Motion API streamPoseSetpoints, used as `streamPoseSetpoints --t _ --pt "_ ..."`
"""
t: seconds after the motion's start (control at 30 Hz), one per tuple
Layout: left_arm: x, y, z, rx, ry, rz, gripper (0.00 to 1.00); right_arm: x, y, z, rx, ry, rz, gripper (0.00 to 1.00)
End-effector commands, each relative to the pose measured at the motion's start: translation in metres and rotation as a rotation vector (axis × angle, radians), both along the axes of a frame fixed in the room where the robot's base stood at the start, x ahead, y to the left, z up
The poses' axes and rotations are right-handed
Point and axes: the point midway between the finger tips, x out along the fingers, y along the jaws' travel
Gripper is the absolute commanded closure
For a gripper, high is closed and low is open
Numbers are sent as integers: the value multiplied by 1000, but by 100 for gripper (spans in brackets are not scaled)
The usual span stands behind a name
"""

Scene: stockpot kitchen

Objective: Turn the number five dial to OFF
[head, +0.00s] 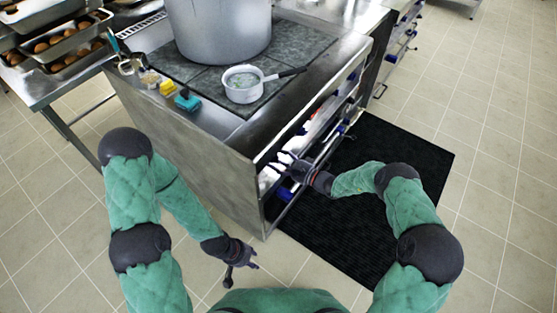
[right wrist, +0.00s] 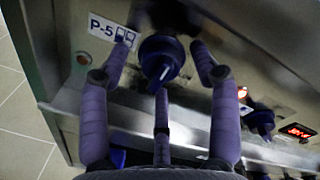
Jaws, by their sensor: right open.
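The number five dial (right wrist: 163,62) is a dark blue knob with a pointer ridge, on the steel front panel in the right wrist view. A white label reading P-5 (right wrist: 108,30) is at its upper left. My right gripper (right wrist: 166,50) is open, with purple fingers on the left and right of the dial and a third finger below it. I cannot tell whether any finger touches the dial. In the head view my right gripper (head: 290,172) is at the stove's front, where the dial is hidden. My left gripper (head: 243,272) is open and empty above the floor.
Another blue knob (right wrist: 261,122) and a red display (right wrist: 299,132) are right of the dial. A rail (head: 335,145) runs along the stove front. A large stockpot (head: 218,30) and a small saucepan (head: 243,88) stand on the stove. A black mat (head: 390,150) covers the floor.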

Motion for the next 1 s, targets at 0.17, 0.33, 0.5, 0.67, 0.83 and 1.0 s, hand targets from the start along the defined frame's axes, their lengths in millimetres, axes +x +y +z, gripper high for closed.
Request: streamPoseSetpoints --t 0.17,0.33,0.5,0.67,0.83,1.0 --pt "0 0 0 0 0 0 60 -11 -20 1 -1 1 -4 37" --pt "0 0 0 0 0 0 60 -29 -49 3 1 2 -5 37" --pt "0 0 0 0 0 0 60 -46 -75 5 1 -1 -4 37" --pt "0 0 0 0 0 0 60 -57 -92 5 0 -1 -1 37" --pt "0 0 0 0 0 0 60 -63 -98 6 0 -1 0 37" --pt "0 0 0 0 0 0 60 -63 -99 6 1 -2 0 37"
